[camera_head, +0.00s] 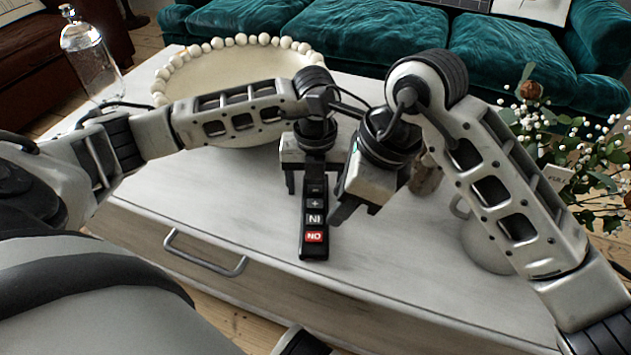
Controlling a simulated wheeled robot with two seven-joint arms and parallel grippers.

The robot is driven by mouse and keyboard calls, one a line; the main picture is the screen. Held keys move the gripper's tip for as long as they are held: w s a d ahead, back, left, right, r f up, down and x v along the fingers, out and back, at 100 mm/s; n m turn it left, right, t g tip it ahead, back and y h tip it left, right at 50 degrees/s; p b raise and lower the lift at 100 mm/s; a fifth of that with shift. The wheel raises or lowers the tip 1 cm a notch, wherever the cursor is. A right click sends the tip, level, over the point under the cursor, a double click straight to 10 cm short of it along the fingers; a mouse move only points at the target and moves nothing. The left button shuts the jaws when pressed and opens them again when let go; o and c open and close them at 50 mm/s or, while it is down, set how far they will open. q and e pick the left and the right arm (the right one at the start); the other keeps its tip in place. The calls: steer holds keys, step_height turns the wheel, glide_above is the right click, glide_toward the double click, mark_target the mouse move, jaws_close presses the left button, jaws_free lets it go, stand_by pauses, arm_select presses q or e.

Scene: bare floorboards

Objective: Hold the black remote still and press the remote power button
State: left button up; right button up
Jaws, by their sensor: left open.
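The black remote (314,248) lies on the white tabletop, its long side running toward me. A red button (314,237) marked with white letters is at its near end, with a grey button and a plus button farther up. My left gripper (312,188) is open, with one finger on each side of the remote's far part; contact cannot be made out. It hides the remote's far end. My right gripper (355,212) is tilted just right of the remote, its tips near the remote's right edge and apart from the red button. Its finger gap is unclear.
A pale bowl with a beaded rim (230,62) stands behind my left arm. A glass bottle (90,60) is at the back left. A white vase (485,245) with leafy flowers stands right, partly behind my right arm. The tabletop front of the remote is clear.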

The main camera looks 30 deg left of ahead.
arm_select(q)
steer(key=shift+f, duration=0.15)
steer(key=c, duration=1.1)
steer(key=shift+c, duration=0.2)
arm_select(e)
jaws_close()
stand_by(1.1)
